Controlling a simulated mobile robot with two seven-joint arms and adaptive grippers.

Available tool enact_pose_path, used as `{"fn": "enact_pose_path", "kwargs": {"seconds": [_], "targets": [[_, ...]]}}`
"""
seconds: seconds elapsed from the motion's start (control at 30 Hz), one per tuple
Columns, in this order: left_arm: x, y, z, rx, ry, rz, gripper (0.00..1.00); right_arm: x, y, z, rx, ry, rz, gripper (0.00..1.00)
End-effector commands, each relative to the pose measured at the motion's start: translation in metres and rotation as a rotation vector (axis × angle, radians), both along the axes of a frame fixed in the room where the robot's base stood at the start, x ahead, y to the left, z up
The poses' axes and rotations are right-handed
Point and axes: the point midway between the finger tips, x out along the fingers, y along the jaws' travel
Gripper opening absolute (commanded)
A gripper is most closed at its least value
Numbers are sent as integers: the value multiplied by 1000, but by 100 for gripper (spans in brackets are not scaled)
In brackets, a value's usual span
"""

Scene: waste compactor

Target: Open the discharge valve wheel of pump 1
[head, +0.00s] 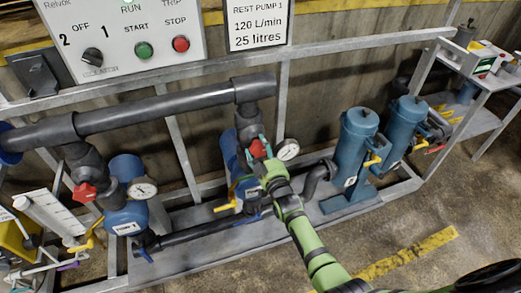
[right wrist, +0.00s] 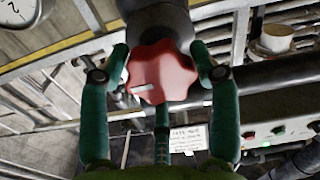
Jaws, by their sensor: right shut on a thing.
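A red valve wheel (head: 258,149) sits on the riser of the middle blue pump (head: 233,155), below the dark pipe elbow. My right gripper (head: 266,163) is at this wheel. In the right wrist view the lobed red wheel (right wrist: 162,74) lies between the two green fingers, and my right gripper (right wrist: 160,68) is shut on it from both sides. A second red wheel (head: 85,192) is on the left pump (head: 125,215), free of any gripper. That pump has a white label whose number I cannot read surely. My left gripper is not in view.
A dark horizontal pipe (head: 130,115) and grey frame rails run behind the wheels. A gauge (head: 288,149) is close right of the held wheel. A yellow lever (head: 226,207) is lower left. Two blue cylinders (head: 355,145) stand right. A switch panel (head: 125,40) is above. Floor in front is open.

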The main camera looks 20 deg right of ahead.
Motion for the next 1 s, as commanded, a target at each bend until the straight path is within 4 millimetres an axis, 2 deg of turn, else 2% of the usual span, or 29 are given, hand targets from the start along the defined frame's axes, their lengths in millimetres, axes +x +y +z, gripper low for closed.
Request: {"fn": "enact_pose_path", "kwargs": {"seconds": [0.13,0.17,0.2,0.23,0.67,0.87,1.0], "targets": [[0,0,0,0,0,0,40,1,-1,4,-6,-10,0,29],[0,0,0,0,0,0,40,1,-1,4,-6,-10,0,66],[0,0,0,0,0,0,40,1,-1,4,-5,-10,0,82],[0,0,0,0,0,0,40,1,-1,4,-5,-9,-1,86],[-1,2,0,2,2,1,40,-4,0,0,-2,-2,1,86],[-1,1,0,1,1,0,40,-32,-1,0,-2,-2,1,86],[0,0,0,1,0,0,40,-63,-2,0,-2,-2,1,86]]}}
